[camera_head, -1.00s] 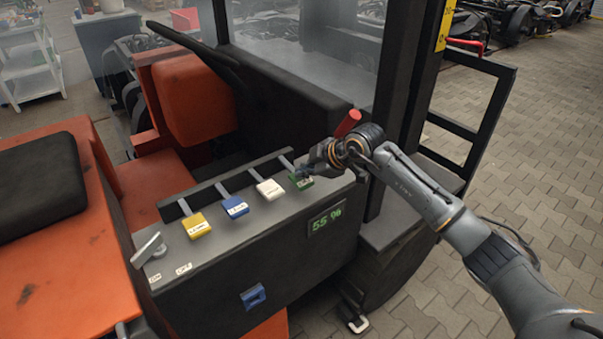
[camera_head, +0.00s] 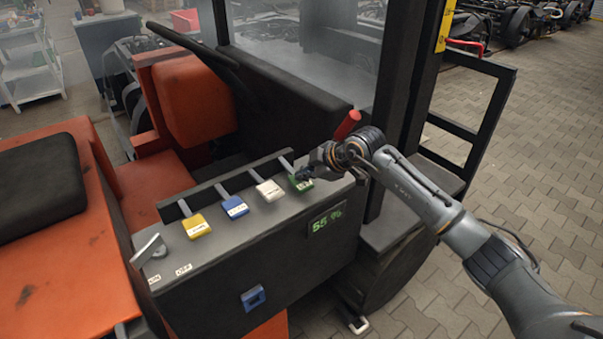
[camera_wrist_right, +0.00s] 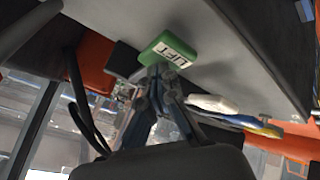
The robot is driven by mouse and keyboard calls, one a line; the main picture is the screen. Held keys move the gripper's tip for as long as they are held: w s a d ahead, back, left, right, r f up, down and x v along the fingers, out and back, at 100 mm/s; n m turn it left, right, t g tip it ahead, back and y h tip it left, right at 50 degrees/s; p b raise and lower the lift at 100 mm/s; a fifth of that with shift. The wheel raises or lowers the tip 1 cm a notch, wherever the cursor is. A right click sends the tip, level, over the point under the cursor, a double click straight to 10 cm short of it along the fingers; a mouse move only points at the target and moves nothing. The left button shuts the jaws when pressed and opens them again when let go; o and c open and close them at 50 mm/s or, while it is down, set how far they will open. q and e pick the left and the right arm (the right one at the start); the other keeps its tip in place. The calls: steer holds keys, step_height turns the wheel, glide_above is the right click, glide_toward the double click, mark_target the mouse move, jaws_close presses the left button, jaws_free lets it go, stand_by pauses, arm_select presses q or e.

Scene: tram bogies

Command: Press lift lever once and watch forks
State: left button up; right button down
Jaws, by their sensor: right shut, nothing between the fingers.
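The green lift lever (camera_head: 301,184) is the rightmost of the levers on the forklift's grey console. In the right wrist view its green head (camera_wrist_right: 168,52) carries the word LIFT. My right gripper (camera_head: 308,174) is shut and empty, with its fingertips (camera_wrist_right: 158,72) right at the lever head, apparently touching it. Contact itself is hard to confirm. My left gripper is not in view. The forks are not clearly visible.
White (camera_head: 269,190), blue (camera_head: 234,207) and yellow (camera_head: 198,226) levers stand left of the green one. A key switch (camera_head: 149,250) sits at the console's left end. A red knob (camera_head: 347,124) and a dark mast post (camera_head: 408,110) are close to my right arm.

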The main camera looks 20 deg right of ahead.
mark_target(304, 183)
steer(key=shift+r+p, duration=1.45)
steer(key=shift+r, duration=0.4)
step_height(304, 183, up, 5)
steer(key=p, duration=0.4)
